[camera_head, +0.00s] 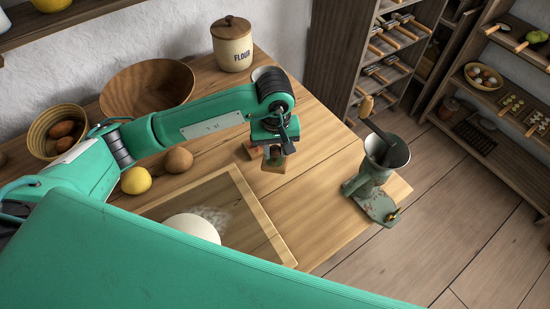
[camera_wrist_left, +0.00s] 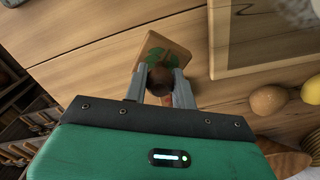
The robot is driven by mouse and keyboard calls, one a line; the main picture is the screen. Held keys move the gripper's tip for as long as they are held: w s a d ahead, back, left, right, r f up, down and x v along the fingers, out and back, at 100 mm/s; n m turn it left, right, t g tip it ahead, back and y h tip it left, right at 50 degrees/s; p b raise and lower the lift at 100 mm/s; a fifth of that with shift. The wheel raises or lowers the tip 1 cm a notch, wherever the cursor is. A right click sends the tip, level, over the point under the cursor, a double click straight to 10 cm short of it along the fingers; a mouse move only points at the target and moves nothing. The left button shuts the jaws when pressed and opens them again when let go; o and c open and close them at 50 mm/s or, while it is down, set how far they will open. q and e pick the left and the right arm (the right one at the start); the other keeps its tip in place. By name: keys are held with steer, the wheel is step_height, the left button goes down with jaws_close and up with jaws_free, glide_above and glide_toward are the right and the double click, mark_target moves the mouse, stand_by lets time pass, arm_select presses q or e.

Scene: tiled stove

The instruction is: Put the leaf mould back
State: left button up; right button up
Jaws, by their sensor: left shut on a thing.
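My left gripper (camera_head: 272,153) is shut on a small brown wooden piece with a rounded dark end, which shows between the fingers in the left wrist view (camera_wrist_left: 159,80). Beyond it is a wooden block with a green leaf figure (camera_wrist_left: 163,57). In the head view, a reddish-brown block (camera_head: 253,150) shows beside the gripper, low over the table. I cannot tell whether the held piece and the leaf-marked block are one thing, or whether they touch the table. The right gripper is out of view.
A framed board (camera_head: 277,243) with a pale dough mound (camera_head: 191,228) lies in front. A grinder (camera_head: 372,175) stands at the table's right edge. A flour jar (camera_head: 232,45), wooden bowl (camera_head: 147,90), lemon (camera_head: 136,180) and potato (camera_head: 178,160) stand around. Racks (camera_head: 390,42) hold handled tools.

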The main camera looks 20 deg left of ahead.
mark_target(275, 159)
arm_select(q)
step_height(275, 159, down, 5)
steer(key=shift+f+p, duration=0.2)
steer(key=shift+p, duration=0.15)
steer(key=shift+f, duration=0.2)
steer(key=o, duration=0.9)
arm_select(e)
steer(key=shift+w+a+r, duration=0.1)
arm_select(q)
steer(key=shift+r, duration=0.1)
